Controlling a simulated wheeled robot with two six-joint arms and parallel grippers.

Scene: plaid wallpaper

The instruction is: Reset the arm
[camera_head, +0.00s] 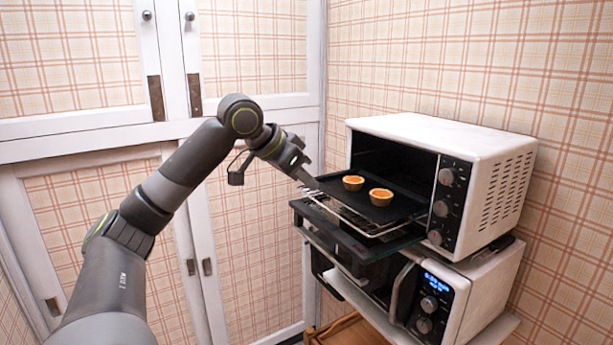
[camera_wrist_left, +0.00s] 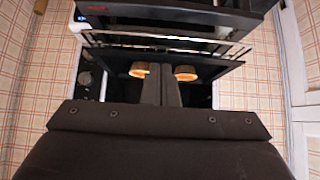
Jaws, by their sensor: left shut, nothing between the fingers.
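My left arm reaches in from the left in the head view. Its gripper (camera_head: 308,180) is shut and empty, at the left edge of a dark baking tray (camera_head: 402,207). In the left wrist view the closed fingers (camera_wrist_left: 161,88) point toward the tray, between two tarts. One tart (camera_head: 353,182) and a second tart (camera_head: 381,196) sit on the tray, apart from the fingers. I cannot tell whether the fingertips touch the tray edge. My right gripper is not in view.
A white toaster oven (camera_head: 510,150) has its door (camera_head: 350,240) folded down and its rack pulled out under the tray. A white microwave (camera_head: 478,290) stands below. White cupboard doors (camera_head: 205,215) are behind my arm. A wooden piece (camera_head: 345,331) shows low in front.

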